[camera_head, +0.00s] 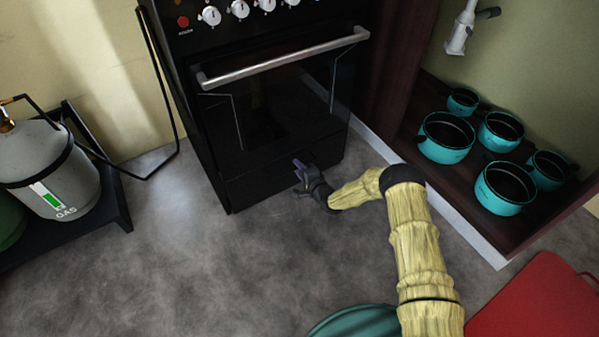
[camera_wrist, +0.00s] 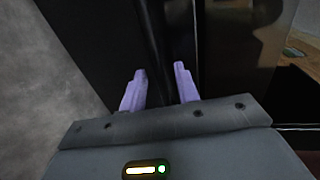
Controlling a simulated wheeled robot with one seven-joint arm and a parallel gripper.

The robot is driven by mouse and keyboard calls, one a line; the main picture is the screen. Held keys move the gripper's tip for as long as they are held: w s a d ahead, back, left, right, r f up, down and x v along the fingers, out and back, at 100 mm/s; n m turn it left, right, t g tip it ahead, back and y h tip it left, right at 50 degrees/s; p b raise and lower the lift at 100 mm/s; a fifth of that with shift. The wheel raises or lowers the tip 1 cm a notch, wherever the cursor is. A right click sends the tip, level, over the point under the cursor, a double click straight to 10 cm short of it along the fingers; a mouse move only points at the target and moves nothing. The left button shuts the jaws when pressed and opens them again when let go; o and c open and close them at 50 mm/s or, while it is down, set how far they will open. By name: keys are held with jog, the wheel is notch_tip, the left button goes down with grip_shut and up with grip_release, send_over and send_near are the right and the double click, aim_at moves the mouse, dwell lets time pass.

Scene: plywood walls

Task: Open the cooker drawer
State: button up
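The black cooker (camera_head: 262,100) stands against the wall in the head view, with its oven door and silver handle (camera_head: 285,56) above. The cooker drawer (camera_head: 262,183) is the dark panel at the bottom, and it looks closed. My gripper (camera_head: 301,172) is low at the front of this panel. In the wrist view, the two purple fingers of my gripper (camera_wrist: 159,84) are spread apart, with a dark edge of the cooker (camera_wrist: 157,40) beyond and between them. I see nothing held. I cannot tell whether the fingers touch the drawer.
A shelf (camera_head: 440,185) with several teal pots stands right of the cooker. A grey gas bottle (camera_head: 55,175) sits on a black stand at the left. A red object (camera_head: 540,300) is at the lower right. The grey floor (camera_head: 190,255) before the cooker is clear.

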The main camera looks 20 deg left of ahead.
grip_shut()
jog(key=shift+d, duration=0.1)
jog(key=f+p+v, duration=0.2)
jog(key=p+v, duration=0.1)
jog(key=v, duration=0.7)
jog(key=s+f+p+v, duration=0.1)
jog(key=p+v, duration=0.3)
jog(key=v, duration=0.6)
jog(key=f+p+v, duration=0.3)
jog(key=p+v, duration=0.1)
jog(key=v, duration=0.6)
jog(key=shift+s+d, duration=0.35)
jog(key=shift+d, duration=0.2)
grip_release()
